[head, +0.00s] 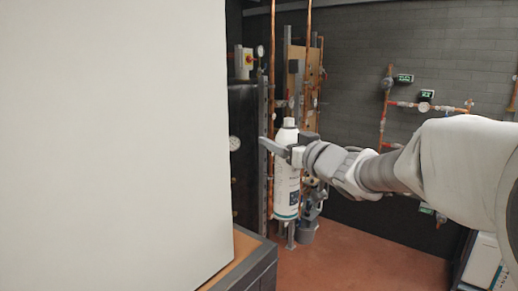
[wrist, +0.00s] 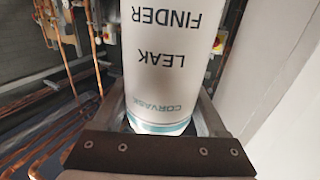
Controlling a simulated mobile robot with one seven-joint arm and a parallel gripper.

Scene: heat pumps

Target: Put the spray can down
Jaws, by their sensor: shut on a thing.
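The spray can (head: 287,181) is a white cylinder with a grey cap and a teal band near its base. It hangs roughly upright in the air in the middle of the head view. My gripper (head: 286,148) is shut on the can's upper body. In the wrist view the can (wrist: 165,55) fills the middle, with the words "LEAK FINDER" upside down. The jaws of my gripper (wrist: 168,115) lie on both sides of it. No surface touches the can's base in the head view.
A large pale panel (head: 110,130) blocks the left of the head view, above a wooden-topped ledge with a dark edge (head: 245,270). Copper pipes and a gauge (head: 234,143) stand behind the can. The reddish floor (head: 350,255) is open at lower right.

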